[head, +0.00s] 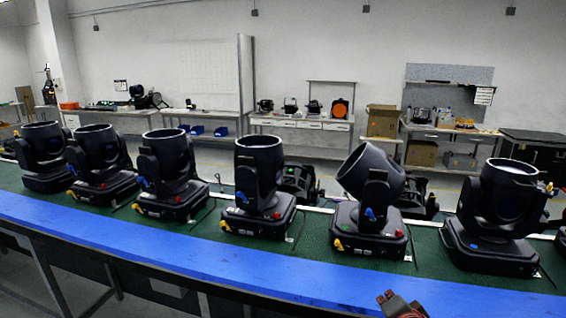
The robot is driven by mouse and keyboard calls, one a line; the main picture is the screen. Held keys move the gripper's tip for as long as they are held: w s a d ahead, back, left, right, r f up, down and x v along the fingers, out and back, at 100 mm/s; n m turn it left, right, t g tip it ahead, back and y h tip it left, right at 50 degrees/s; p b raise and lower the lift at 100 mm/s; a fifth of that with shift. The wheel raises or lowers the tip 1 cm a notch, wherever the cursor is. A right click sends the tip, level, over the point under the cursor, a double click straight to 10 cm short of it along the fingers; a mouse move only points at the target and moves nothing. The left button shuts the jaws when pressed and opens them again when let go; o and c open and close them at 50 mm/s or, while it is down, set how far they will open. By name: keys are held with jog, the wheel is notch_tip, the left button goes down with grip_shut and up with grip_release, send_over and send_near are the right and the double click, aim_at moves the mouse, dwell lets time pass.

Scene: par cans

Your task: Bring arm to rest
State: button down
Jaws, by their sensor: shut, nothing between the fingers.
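My gripper (389,298) shows at the bottom edge, right of centre, with only its dark reddish end in view. It is shut and empty, in front of the blue table edge (230,266) and apart from the lights. The rest of my arm is out of view. Several black par cans stand in a row on the green bench top, among them an upright one (260,185) near the middle, a tilted one (368,200) right of it and a large one (497,215) at the right.
The blue front strip of the bench is clear. More dark lights (298,183) stand behind the row. Workbenches (300,122), cardboard boxes (382,121) and a black case (535,150) line the back wall.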

jog(key=s+a+r+n+g, duration=0.1)
jog(key=s+n, duration=0.3)
jog(key=s, duration=0.4)
jog(key=s+a+r+n+g+y, duration=0.1)
jog(key=s+a+r+n+g, duration=0.1)
jog(key=s, duration=0.6)
jog(key=s+a+r+n+g, duration=0.1)
jog(key=s+a+n+g, duration=0.2)
jog(key=s+n, duration=0.3)
jog(key=s+a, duration=0.1)
jog(key=s, duration=0.1)
jog(key=shift+s+a+r+y, duration=0.2)
jog(key=shift+s+a+y, duration=0.1)
jog(key=shift+s+y, duration=0.1)
jog(key=shift+w, duration=0.1)
